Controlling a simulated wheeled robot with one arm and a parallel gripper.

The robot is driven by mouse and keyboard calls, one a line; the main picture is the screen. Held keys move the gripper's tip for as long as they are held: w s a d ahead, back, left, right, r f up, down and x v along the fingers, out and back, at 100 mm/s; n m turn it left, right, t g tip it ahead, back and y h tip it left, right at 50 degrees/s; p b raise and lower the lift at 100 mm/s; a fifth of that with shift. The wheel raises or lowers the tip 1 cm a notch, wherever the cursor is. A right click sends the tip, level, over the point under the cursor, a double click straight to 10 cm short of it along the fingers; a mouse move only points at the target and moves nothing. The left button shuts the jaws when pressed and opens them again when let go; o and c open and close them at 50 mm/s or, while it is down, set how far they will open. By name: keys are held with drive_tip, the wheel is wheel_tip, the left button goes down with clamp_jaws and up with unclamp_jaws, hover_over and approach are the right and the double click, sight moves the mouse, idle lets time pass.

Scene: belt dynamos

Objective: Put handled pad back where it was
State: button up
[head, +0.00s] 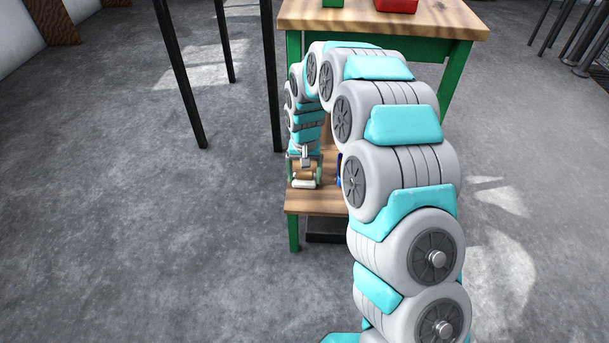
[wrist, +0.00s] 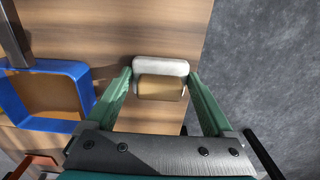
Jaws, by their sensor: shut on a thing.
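The handled pad (wrist: 161,67) shows in the wrist view as a white rounded pad with a tan, cylinder-like handle. My gripper (wrist: 160,80) has its two green fingers on either side of the handle and is shut on it. In the head view the pad (head: 304,184) is at the left end of the low wooden shelf (head: 318,203), under my gripper (head: 305,172). I cannot tell whether the pad touches the shelf or hangs just above it.
A blue open-topped frame (wrist: 40,124) stands left of the pad in the wrist view. Grey floor (wrist: 270,60) lies beyond the shelf's right edge there. In the head view a wooden table (head: 450,22) with a red object (head: 397,5) rises behind. Dark posts (head: 270,80) stand left of it.

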sight(305, 172)
drive_tip(key=o, duration=0.9)
drive_tip(key=shift+f, duration=0.1)
wheel_tip(305, 172, up, 12)
drive_tip(key=s+d+r, duration=0.6)
drive_tip(key=s, duration=0.3)
drive_tip(key=shift+g, duration=0.9)
drive_tip(key=s+d+r, duration=0.1)
drive_tip(key=s+d, duration=0.2)
drive_tip(key=s, duration=0.7)
drive_tip(key=s+d, duration=0.4)
drive_tip(key=s, duration=0.7)
drive_tip(key=s+d+r+p, duration=0.1)
drive_tip(key=s+d, duration=0.3)
drive_tip(key=s, duration=0.7)
drive_tip(key=shift+d+r, duration=0.2)
drive_tip(key=shift+r, duration=0.1)
